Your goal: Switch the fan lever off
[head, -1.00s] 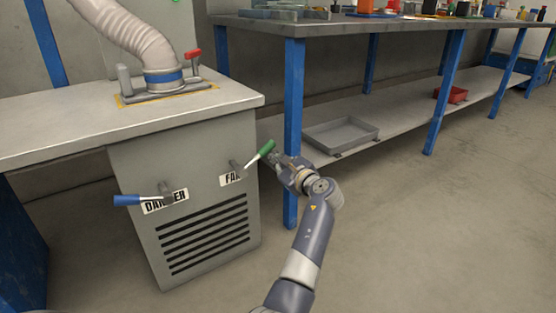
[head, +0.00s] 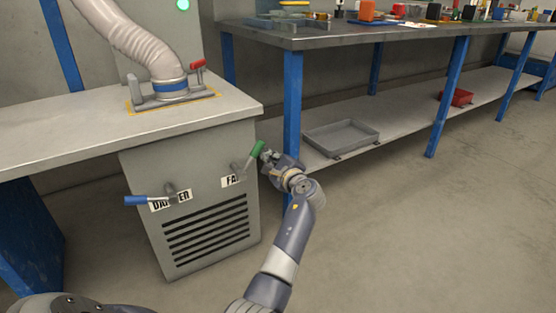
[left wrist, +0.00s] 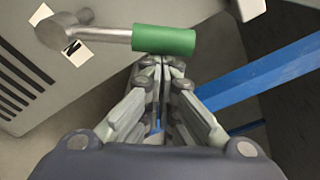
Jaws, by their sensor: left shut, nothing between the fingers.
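The fan lever has a grey metal shaft and a green grip (head: 257,149). It sits on the grey cabinet front by a partly covered label (head: 231,181) reading "FA". The grip points up and to the right. In the left wrist view the green grip (left wrist: 163,40) lies crosswise just beyond my fingertips. My left gripper (head: 267,157) is at the right side of the grip, close against it. In the left wrist view its fingers (left wrist: 163,63) are together with nothing between them. Whether they touch the grip is hard to tell. My right gripper is not in view.
A blue-handled lever (head: 142,200) by a "DANGER" label is left of the fan lever. A blue table leg (head: 292,105) stands close behind my left gripper. Open floor lies to the right.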

